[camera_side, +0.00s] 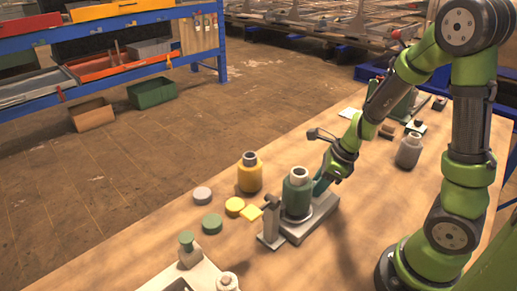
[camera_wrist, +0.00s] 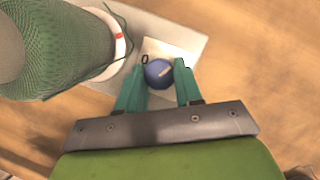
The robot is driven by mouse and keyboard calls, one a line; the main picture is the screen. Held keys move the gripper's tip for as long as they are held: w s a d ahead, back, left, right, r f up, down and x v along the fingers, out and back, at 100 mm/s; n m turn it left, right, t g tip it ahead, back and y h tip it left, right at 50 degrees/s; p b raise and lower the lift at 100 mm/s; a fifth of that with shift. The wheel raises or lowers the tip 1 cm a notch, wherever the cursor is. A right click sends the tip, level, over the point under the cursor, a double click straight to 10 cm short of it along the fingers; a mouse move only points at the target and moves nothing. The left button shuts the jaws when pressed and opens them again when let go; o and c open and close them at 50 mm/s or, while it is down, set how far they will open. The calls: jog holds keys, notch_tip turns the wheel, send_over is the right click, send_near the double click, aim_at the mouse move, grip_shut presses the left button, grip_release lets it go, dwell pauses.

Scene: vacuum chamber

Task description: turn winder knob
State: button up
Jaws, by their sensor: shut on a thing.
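The winder knob is a round blue knob (camera_wrist: 158,73) with a pale mark on it, on a light plate at the end of a grey base. My gripper (camera_wrist: 160,80) has its two teal fingers shut on the knob, one on each side. In the side view my gripper (camera_side: 320,186) points down to the right of the dark green jar, and the knob is hidden there. The green jar (camera_side: 297,197) stands upright on the grey base (camera_side: 312,222). It also fills the left of the wrist view as a ribbed green body (camera_wrist: 65,50).
A yellow jar (camera_side: 249,177) and several round lids (camera_side: 212,223) stand left of the base. A grey upright post (camera_side: 270,222) is at the base's near left end. A pale tray (camera_side: 188,275) is at the front.

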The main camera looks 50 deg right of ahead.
jog(key=m+h, duration=0.1)
jog(key=m, duration=0.2)
jog(key=shift+a+m+t, duration=0.1)
jog(key=shift+m+t, duration=0.2)
jog(key=shift+m+h, duration=0.9)
jog(key=shift+m, duration=0.9)
jog(key=o, duration=1)
